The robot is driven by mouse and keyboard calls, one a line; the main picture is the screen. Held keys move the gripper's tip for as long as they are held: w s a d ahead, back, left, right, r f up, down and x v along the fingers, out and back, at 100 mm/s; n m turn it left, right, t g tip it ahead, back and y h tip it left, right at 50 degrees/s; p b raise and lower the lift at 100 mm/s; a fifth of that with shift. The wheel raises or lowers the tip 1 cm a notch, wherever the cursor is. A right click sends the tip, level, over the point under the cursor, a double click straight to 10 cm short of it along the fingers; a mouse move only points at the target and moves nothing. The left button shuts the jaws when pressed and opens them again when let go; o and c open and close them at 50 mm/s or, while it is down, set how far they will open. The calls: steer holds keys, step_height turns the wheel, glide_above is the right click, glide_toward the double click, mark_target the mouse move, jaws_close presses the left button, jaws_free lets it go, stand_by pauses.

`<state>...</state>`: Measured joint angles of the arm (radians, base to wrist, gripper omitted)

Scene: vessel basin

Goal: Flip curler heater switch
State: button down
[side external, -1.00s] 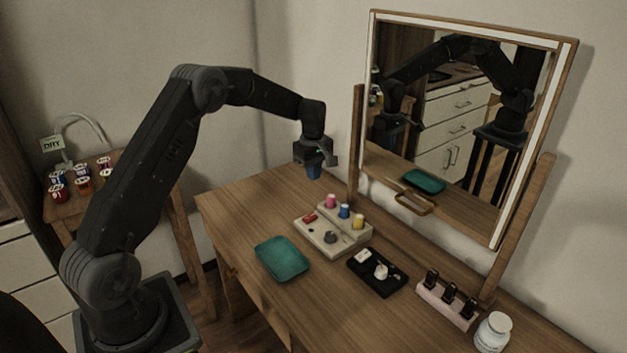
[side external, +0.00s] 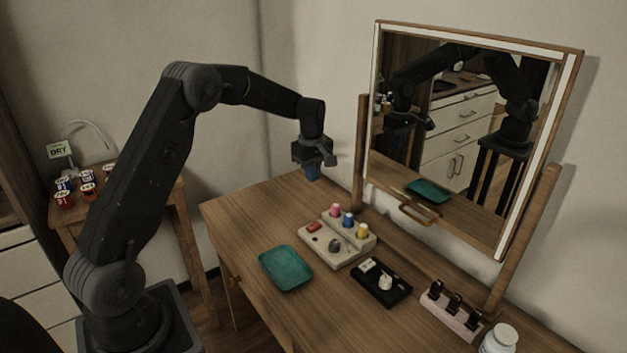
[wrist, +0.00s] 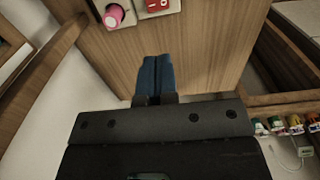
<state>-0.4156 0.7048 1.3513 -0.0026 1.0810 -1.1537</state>
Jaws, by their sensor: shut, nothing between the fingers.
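The curler heater (side external: 348,256) is a beige box on the wooden table below the mirror. Pink (side external: 335,210), blue (side external: 348,219) and yellow (side external: 362,231) curlers stand along its raised back. A red switch (side external: 313,227) and a dark knob (side external: 335,246) sit on its lower front part. My gripper (side external: 312,174) has blue fingers, shut and empty, pointing down in the air above and behind the heater. In the wrist view, the shut fingers (wrist: 155,62) are over bare wood, with the red switch (wrist: 158,5) and pink curler (wrist: 114,15) at the top edge.
A teal tray (side external: 285,268) lies left of the heater and a black tray with small white items (side external: 381,282) lies right of it. A pink rack (side external: 449,314) and white bottle (side external: 499,340) are farther right. The framed mirror (side external: 470,120) rises close behind.

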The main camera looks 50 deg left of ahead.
step_height(320, 180, up, 12)
steer(key=s, duration=0.1)
steer(key=shift+s+f, duration=0.25)
steer(key=shift+s, duration=0.05)
steer(key=shift+d, duration=0.1)
